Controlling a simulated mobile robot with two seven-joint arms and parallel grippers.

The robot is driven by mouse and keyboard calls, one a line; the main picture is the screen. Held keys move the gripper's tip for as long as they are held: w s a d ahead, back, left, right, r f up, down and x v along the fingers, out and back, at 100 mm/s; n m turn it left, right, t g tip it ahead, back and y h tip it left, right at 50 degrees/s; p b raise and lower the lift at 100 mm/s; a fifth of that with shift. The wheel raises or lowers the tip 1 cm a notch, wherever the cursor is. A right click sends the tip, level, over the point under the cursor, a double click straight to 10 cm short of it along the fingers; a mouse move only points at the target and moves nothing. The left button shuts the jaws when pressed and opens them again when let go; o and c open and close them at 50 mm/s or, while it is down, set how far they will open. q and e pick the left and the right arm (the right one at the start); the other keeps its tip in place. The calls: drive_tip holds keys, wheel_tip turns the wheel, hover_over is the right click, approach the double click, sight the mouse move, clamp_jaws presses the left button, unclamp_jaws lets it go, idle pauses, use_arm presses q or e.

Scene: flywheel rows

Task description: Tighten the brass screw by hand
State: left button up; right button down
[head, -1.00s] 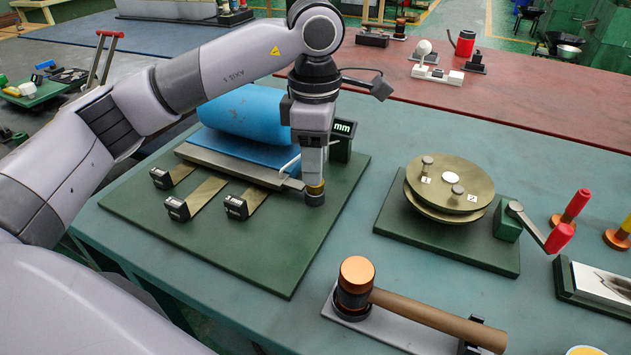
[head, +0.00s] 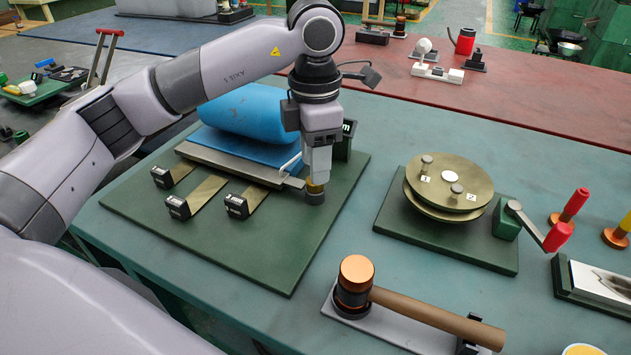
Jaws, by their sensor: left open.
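The brass screw (head: 315,187) stands at the right end of the grey bar, on top of a dark round base on the green board (head: 290,258). My left gripper (head: 317,181) points straight down right over the screw, with its fingertips at the screw's top. The gripper is open, and its fingers partly hide the screw. I cannot tell whether the fingers touch it. My right gripper is not in view.
A blue roll (head: 243,117) lies behind the grey bar (head: 225,168), and several black-ended tape strips stick out in front. A brass disc stand (head: 447,192) is at the right. A mallet (head: 425,312) lies in front. Bare table separates them.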

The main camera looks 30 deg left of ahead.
sight(315, 188)
use_arm(q)
drive_tip(key=shift+f+b, duration=1)
drive_tip(key=shift+f, duration=0.5)
drive_tip(key=c, duration=0.7)
drive_tip(key=m, duration=0.5)
drive_tip(key=shift+b, duration=0.3)
drive_tip(key=shift+m, duration=0.6)
drive_tip(key=m, duration=0.4)
drive_tip(key=shift+b, duration=0.3)
